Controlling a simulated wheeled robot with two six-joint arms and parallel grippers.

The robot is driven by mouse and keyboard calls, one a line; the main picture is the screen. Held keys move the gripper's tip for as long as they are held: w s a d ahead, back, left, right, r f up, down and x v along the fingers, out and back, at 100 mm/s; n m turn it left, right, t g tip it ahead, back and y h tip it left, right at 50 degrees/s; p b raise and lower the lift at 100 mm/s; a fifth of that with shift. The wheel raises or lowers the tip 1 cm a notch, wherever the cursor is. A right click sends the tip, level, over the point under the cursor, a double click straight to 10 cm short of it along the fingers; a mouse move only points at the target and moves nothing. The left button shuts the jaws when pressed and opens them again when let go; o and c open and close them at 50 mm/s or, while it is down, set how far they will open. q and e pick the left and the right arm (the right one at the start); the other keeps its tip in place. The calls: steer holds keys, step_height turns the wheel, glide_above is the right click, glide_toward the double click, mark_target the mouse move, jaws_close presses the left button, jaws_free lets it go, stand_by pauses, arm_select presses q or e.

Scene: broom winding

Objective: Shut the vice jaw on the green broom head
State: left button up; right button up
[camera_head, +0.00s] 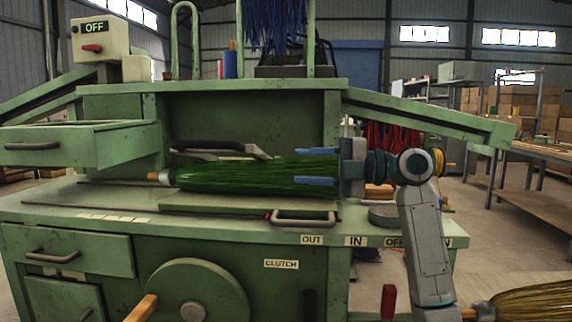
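The green broom head (235,177) lies level across the bench top, with its short wooden stub at the left and its bristles to the right. My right gripper (317,167) comes in from the right. Its blue fingers lie along the upper edge and the front face of the bristles, and green bristles fill the gap between them. A jaw plate with a dark handle (210,146) is just behind and above the broom head. A flat green plate with a grey handle (303,216) is in front of and below it. My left gripper is out of view.
The green machine carries OUT and IN labels (333,240) on its front edge. A clutch wheel (198,294) with a wooden crank handle is below. A switch box (99,38) reads OFF. An open drawer (55,147) sticks out left. A straw broom (530,302) is lower right.

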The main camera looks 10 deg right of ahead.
steer(key=shift+v, duration=2.6)
